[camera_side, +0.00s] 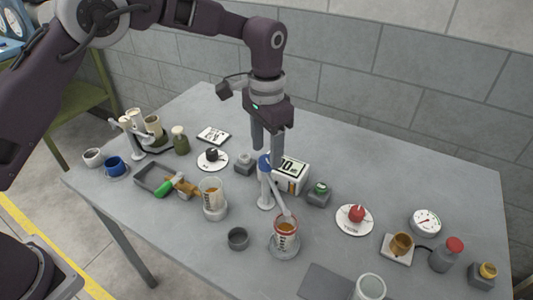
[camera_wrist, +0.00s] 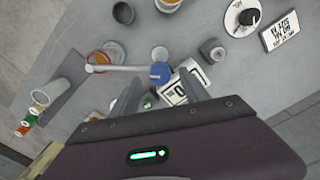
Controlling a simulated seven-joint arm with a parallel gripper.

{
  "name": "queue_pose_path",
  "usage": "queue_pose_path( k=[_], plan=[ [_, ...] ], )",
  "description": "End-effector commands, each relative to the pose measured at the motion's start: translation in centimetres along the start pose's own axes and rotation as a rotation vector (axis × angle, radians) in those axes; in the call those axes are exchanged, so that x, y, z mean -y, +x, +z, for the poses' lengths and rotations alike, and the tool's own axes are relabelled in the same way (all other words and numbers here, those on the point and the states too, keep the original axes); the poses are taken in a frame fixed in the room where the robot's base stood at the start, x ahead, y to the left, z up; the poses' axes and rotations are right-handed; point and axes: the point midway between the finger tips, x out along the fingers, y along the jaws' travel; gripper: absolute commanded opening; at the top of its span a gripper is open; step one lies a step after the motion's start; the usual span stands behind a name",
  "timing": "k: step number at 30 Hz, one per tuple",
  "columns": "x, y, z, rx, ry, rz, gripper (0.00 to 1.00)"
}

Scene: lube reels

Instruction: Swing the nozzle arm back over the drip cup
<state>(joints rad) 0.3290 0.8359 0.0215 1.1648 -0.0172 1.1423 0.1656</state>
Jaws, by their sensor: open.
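The nozzle arm is a pale bar (camera_side: 278,197) on a post with a blue cap (camera_side: 265,162). Its free end hangs over a red-rimmed beaker of amber liquid (camera_side: 285,238). In the wrist view the bar (camera_wrist: 127,68) runs left from the blue cap (camera_wrist: 159,72) to the beaker (camera_wrist: 98,58). My gripper (camera_side: 267,158) is open and empty, pointing down just behind and above the blue cap. Its fingers (camera_wrist: 162,88) show below the cap in the wrist view.
A second amber beaker (camera_side: 211,192) stands left of the post. A red knob on a white disc (camera_side: 356,214) and a gauge (camera_side: 425,222) lie right.

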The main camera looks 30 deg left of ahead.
Motion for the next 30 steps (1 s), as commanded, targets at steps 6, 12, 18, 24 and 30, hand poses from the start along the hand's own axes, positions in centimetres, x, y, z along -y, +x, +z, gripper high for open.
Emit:
queue_pose_path(
  k=[6, 12, 18, 24, 30],
  plan=[
    [0.0, 2.0, 0.0, -0.001, -0.001, 0.0, 0.53],
    [0.0, 2.0, 0.0, -0.001, -0.001, 0.0, 0.53],
    [0.0, 2.0, 0.0, -0.001, -0.001, 0.0, 0.14],
    [0.0, 2.0, 0.0, -0.001, -0.002, 0.0, 0.0],
    [0.0, 2.0, 0.0, -0.002, -0.002, 0.0, 0.0]
  ],
)
